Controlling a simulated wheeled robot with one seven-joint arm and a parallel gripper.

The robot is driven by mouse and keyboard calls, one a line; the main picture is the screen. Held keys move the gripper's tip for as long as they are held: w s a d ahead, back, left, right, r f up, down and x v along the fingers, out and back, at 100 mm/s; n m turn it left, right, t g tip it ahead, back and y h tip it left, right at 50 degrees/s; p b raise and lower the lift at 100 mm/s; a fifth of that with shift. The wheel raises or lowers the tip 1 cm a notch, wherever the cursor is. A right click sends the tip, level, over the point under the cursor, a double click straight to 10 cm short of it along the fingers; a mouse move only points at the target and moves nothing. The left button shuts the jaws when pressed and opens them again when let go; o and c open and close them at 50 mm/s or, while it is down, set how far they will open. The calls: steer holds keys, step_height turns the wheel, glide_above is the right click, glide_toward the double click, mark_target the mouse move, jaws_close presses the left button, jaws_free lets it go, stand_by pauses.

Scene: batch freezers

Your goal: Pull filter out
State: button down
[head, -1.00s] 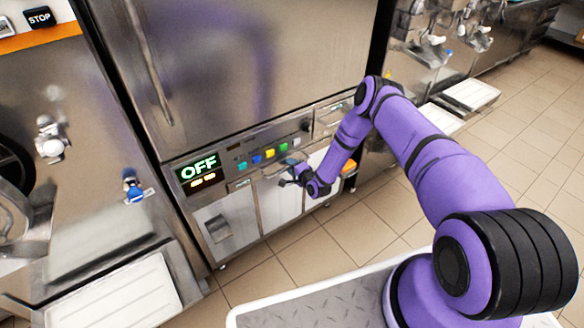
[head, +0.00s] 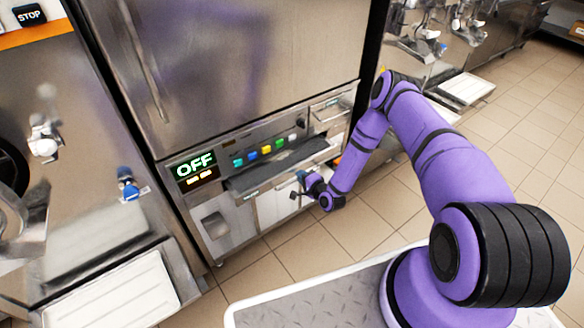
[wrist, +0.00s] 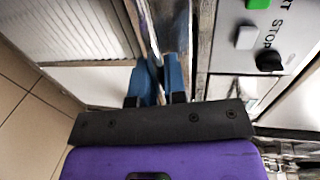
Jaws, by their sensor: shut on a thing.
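The filter (head: 272,168) is a wide, flat, dark-topped tray with a metal front. In the head view it sticks partly out of the freezer front, just under the row of coloured buttons. My gripper (head: 299,180) is at the right half of the filter's front edge. In the wrist view the two blue fingers of my gripper (wrist: 158,82) are shut at the metal front edge. The exact contact is small and partly hidden by the fingers.
The freezer's OFF display (head: 196,170) is left of the filter. A small metal drawer front (head: 329,109) is at the upper right. White lower panels (head: 223,225) are below. Tiled floor (head: 290,262) is open in front. A neighbouring machine with a white tray (head: 122,297) stands left.

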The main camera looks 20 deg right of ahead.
steer(key=f+v, duration=0.3)
steer(key=v, duration=1.1)
steer(key=shift+s, duration=0.35)
steer(key=shift+d, duration=0.1)
steer(key=c, duration=1.2)
jaws_free()
steer(key=v, duration=1)
steer(key=shift+s, duration=0.4)
steer(key=shift+w+d, duration=0.1)
steer(key=shift+d, duration=0.1)
